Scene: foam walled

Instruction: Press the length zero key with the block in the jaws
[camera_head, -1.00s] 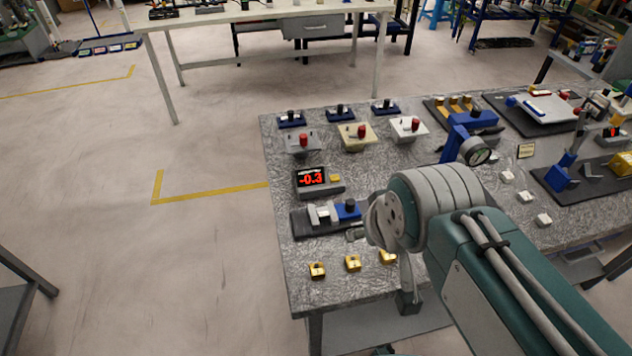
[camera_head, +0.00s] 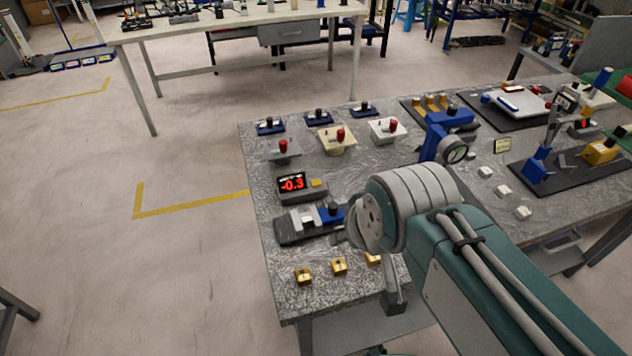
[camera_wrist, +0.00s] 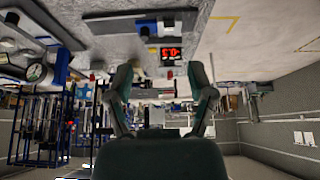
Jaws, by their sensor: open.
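The display unit (camera_head: 302,197) on the table's left side has a lit red readout of -0.3 and a yellow key (camera_head: 316,183) beside it. Its readout also shows upside down in the wrist view (camera_wrist: 171,53). In front of it lies a dark measuring fixture (camera_head: 290,232) with pale grey jaws (camera_head: 307,218) and a blue slide (camera_head: 330,214) with a black knob. I cannot tell whether a block sits between the jaws. My gripper (camera_wrist: 163,82) is open, its fingers apart with nothing visible between them. In the head view my arm mostly hides it, right of the fixture.
Gold blocks (camera_head: 303,276) stand along the near table edge. Boxes with red knobs (camera_head: 339,139) stand behind the display. A blue stand with a dial (camera_head: 453,150) and white blocks (camera_head: 504,190) are on the right. Open floor lies left of the table.

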